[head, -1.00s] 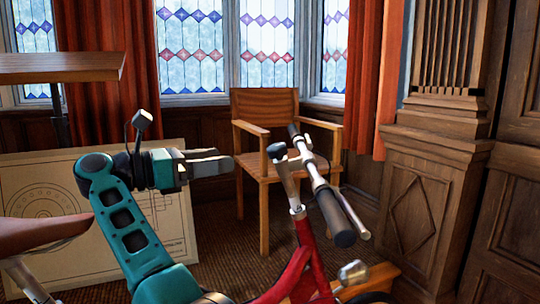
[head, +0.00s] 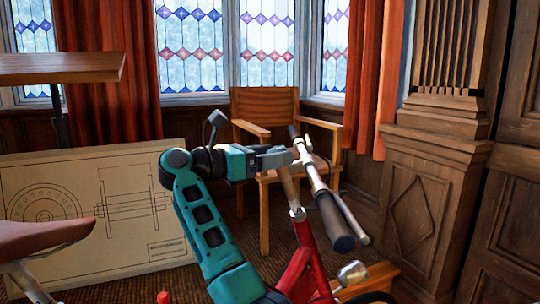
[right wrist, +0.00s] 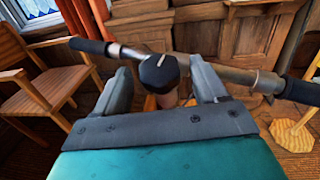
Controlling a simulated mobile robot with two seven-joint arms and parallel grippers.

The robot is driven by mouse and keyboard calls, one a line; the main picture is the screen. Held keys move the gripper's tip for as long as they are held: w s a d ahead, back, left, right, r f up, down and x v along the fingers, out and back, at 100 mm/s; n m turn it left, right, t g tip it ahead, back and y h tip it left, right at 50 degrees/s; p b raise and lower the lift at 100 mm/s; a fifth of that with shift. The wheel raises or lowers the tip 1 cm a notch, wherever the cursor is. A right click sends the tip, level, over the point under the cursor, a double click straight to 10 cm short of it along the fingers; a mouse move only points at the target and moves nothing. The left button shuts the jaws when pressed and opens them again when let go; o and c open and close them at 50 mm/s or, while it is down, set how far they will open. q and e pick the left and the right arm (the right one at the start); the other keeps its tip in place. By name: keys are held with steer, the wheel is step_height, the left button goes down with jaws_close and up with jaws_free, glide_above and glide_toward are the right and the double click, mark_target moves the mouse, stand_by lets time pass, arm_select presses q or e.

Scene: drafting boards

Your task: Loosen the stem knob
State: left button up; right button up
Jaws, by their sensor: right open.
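The stem knob (right wrist: 158,72) is a dark, faceted cap with a pale line on top, on the stem of a red bicycle (head: 298,272). In the right wrist view it sits between the two grey fingers of my right gripper (right wrist: 162,80), with a gap visible on each side. The gripper is open. In the head view my right gripper (head: 280,157) reaches the stem top from the left, and its fingers hide most or all of the knob. The handlebar (head: 318,185) with dark grips runs just beyond the fingers. My left gripper is not in view.
The bicycle's brown saddle (head: 45,238) is at the lower left. A wooden armchair (head: 262,106) stands behind the handlebar. A drawing board (head: 150,222) leans at the left, below a wooden tabletop (head: 60,66). Panelled wood (head: 425,205) stands at the right.

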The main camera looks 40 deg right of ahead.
steer(key=c, duration=1.1)
steer(key=shift+o, duration=0.2)
